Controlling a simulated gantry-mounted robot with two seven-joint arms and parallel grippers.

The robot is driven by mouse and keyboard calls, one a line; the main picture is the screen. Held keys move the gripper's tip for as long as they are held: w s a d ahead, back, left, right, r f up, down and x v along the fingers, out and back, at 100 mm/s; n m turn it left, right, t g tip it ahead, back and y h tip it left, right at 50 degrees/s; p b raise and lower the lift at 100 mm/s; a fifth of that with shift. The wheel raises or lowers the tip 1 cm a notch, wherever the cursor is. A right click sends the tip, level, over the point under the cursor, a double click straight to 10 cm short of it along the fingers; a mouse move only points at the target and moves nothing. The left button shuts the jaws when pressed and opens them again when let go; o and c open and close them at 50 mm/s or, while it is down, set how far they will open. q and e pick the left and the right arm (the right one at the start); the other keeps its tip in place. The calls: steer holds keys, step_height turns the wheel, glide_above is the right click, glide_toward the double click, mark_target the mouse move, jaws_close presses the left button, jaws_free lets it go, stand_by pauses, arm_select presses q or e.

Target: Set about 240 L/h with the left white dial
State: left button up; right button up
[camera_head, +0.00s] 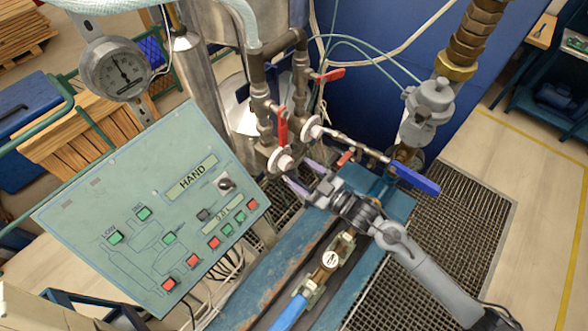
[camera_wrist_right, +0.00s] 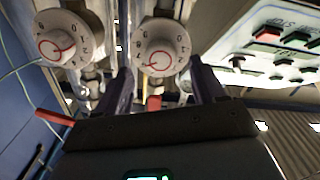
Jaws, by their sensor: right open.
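The left white dial (camera_head: 280,160) sits on the pipework beside the green control panel; the right white dial (camera_head: 311,128) is just up and right of it. My right gripper (camera_head: 303,177) is open and empty, its two fingers pointing at the left dial from the lower right and apart from it. In the right wrist view the left dial (camera_wrist_right: 162,46) faces me beyond and between the open fingers (camera_wrist_right: 161,88). Its face carries digits and a red ring with a line. The other dial (camera_wrist_right: 62,38) is to its left. My left gripper is not in view.
The control panel (camera_head: 110,215) with buttons and a HAND label stands at left. A round gauge (camera_head: 118,72) hangs above it. Red lever handles (camera_head: 281,126) stand close to the dials, and a blue-handled valve (camera_head: 415,178) is right of my gripper. Floor grating lies below.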

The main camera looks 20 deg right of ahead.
steer(key=b+v, duration=0.1)
steer(key=v, duration=0.5)
steer(key=shift+s, duration=0.3)
steer(key=shift+d, duration=0.15)
steer(key=s+f+m+g+h+p, duration=0.1)
steer(key=s+f+m+g+h, duration=0.1)
steer(key=s+g, duration=0.4)
steer(key=s+f+m+g+h+p, duration=0.2)
steer(key=s+m+g+h, duration=0.3)
steer(key=s, duration=0.9)
steer(key=shift+s+f+g+h, duration=0.4)
steer(key=shift+f+g+h, duration=0.2)
